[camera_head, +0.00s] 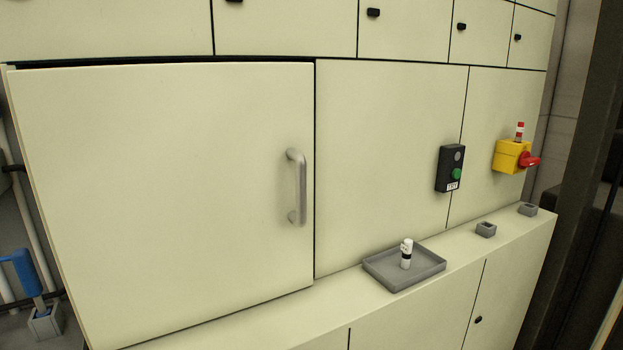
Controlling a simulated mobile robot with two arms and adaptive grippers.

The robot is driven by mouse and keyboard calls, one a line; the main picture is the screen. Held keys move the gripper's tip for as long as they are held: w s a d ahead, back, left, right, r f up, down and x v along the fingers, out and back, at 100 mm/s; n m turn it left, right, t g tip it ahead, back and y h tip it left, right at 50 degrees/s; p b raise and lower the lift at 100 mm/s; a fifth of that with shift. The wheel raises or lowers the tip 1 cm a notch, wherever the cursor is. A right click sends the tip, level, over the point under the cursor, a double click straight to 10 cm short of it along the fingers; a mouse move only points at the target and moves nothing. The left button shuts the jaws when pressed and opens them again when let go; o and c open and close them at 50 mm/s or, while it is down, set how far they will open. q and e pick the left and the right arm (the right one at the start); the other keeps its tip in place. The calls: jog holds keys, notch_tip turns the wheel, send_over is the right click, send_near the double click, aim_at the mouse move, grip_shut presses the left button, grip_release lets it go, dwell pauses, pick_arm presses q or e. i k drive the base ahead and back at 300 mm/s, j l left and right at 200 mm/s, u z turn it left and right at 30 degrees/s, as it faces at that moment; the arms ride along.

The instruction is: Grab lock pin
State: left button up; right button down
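Two small pin-like things show, and I cannot tell for sure which is the lock pin. A red and white striped pin (520,131) stands upright on top of the yellow switch box (508,156) on the cabinet front at the right. A white pin with black bands (406,254) stands nearly upright in the shallow grey tray (376,271) on the ledge. Neither of my grippers is in view.
A large cabinet door (170,190) with a grey handle (299,188) fills the left. A black button box (449,168) with a green button is on the cabinet front. Two small grey holders (486,231) (528,210) sit on the ledge. A blue-handled thing (28,272) stands lower left.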

aim_at(520, 128)
jog(key=i+l+z, duration=0.55)
jog(key=z, duration=0.2)
jog(key=i+l+z, duration=0.1)
jog(key=i+z, duration=0.3)
